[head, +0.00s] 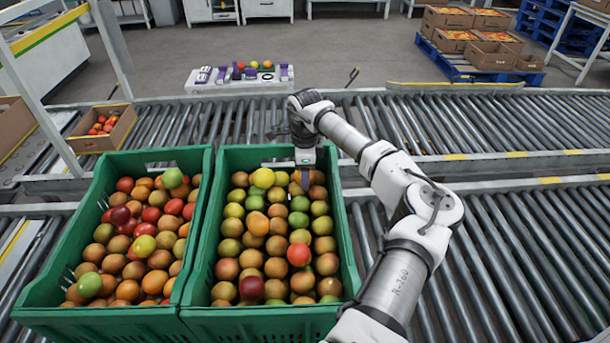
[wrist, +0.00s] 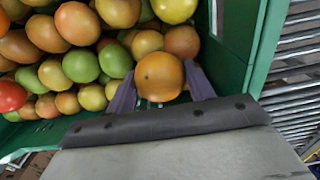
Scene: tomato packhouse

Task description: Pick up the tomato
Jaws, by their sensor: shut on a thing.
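My gripper (wrist: 160,90) is shut on an orange tomato (wrist: 159,76), with a purple finger on each side of it in the wrist view. In the head view my gripper (head: 305,178) reaches down into the far right part of the right green crate (head: 350,255). The held tomato is hard to make out there, behind the fingers. Many green, yellow, orange and red tomatoes (head: 256,223) fill this crate. In the wrist view, other tomatoes (wrist: 83,66) lie close to the left of and behind the held one. The crate's green wall (wrist: 246,50) is close on the right.
A second green crate (head: 45,255) of mixed tomatoes stands directly left. Roller conveyors (head: 470,125) run behind and to the right, mostly clear. A cardboard box (head: 120,133) with red tomatoes sits at the left. A grey stand (head: 240,82) with purple parts and tomatoes stands beyond.

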